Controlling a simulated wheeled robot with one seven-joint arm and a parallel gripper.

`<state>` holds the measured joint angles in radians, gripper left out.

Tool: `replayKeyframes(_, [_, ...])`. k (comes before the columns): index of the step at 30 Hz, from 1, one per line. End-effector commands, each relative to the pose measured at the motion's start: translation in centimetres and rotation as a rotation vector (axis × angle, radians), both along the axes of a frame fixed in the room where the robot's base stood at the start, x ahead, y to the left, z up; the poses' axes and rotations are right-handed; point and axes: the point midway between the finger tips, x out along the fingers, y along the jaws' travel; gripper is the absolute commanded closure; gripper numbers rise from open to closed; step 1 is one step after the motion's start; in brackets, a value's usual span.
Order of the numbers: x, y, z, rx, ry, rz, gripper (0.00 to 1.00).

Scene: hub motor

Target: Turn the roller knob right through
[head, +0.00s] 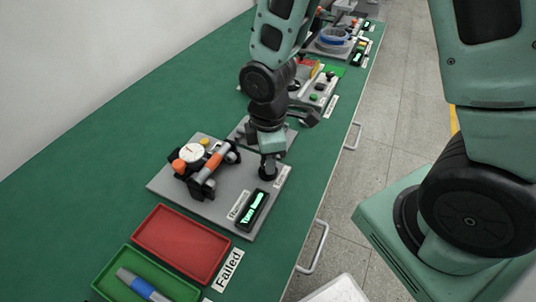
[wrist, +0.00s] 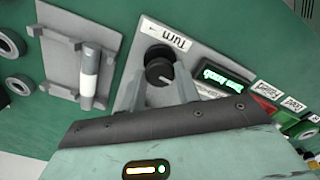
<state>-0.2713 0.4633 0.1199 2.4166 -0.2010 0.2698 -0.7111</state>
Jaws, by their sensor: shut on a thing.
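The round black knob (wrist: 159,62) with a white pointer line sits on a grey panel, beside a label reading TURN with an arrow. In the head view the knob (head: 267,173) shows just below my gripper (head: 268,160). In the wrist view my gripper (wrist: 169,80) has its grey fingers shut on the knob, one at each side; their exact contact is partly hidden. On the same grey board in the head view, a silver and orange roller (head: 211,167) lies in black supports beside a round dial gauge (head: 191,152).
A black display (head: 257,208) with green text stands near the knob. An empty red tray (head: 181,244) and a green tray (head: 104,279) holding a blue and grey roller lie nearer. In the wrist view a grey holder plate (wrist: 60,55) with a pale cylinder is at left.

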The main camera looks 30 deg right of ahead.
Motion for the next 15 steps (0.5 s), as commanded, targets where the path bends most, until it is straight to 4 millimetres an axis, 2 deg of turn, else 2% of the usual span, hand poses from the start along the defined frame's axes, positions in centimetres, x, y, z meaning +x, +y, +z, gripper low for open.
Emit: replayKeyframes(15, [0.06, -0.04, 0.14, -0.001, -0.002, -0.49, 0.91])
